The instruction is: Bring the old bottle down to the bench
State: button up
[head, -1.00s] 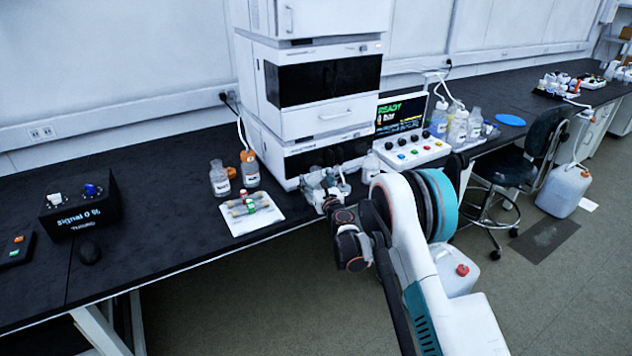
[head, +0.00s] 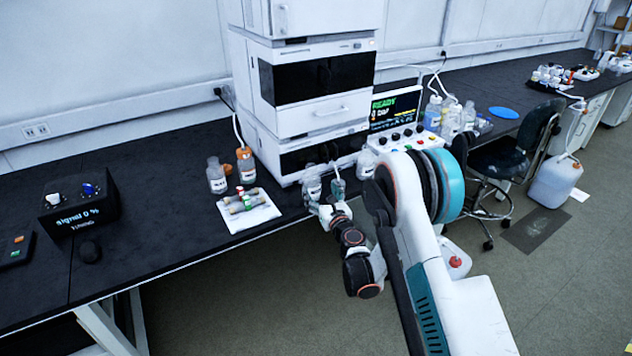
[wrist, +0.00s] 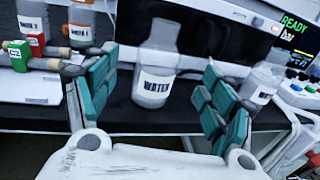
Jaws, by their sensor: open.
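A clear bottle labelled WATER (wrist: 154,86) stands upright on the black bench, in front of the instrument stack. In the wrist view it is between the spread teal fingers of my gripper (wrist: 158,98), a little beyond them, with gaps on both sides. In the head view the same bottle (head: 311,184) is at the bench's front edge, beside my gripper (head: 325,192). My gripper is open and holds nothing. A second bottle labelled WATER (wrist: 262,84) stands to the right of the fingers. No label names an old bottle, so I cannot tell which one it is.
A clear bottle (head: 217,178) and an orange-capped bottle (head: 246,168) stand left of the stack (head: 310,95). A white tray (head: 258,218) with capped vials lies before them. The control panel (head: 400,136) is at the right. Bare bench (head: 155,190) lies further left.

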jog(key=s+d+r+m+t+h, duration=0.1)
jog(key=d+r+m+h, duration=0.1)
jog(key=d+r+m, duration=0.45)
jog(key=d+r+m+h, duration=0.3)
jog(key=d+r+m, duration=0.1)
jog(key=r, duration=0.6)
jog(key=s+d+r+m+g+h, duration=0.3)
jog(key=s+d+r+m+h, duration=0.1)
jog(key=s+d+r+m, duration=0.8)
jog(key=s+d+f+m+g, duration=0.1)
jog(key=s+d+m+g, duration=0.1)
jog(key=s+m, duration=0.45)
jog(key=s+d+m+g, duration=0.2)
jog(key=s+m, duration=0.2)
jog(key=s, duration=0.5)
jog(key=s+a+f+m+g+y, duration=0.1)
jog(key=s+f+m, duration=0.2)
jog(key=s, duration=0.6)
jog(key=s+a+f+m+g+y, duration=0.1)
jog(key=s+a+f+m+g, duration=0.1)
jog(key=s, duration=0.8)
jog(key=f+m, duration=0.1)
jog(key=m, duration=0.1)
jog(key=shift+a+m+g, duration=0.25)
jog(key=shift+m+g, duration=0.05)
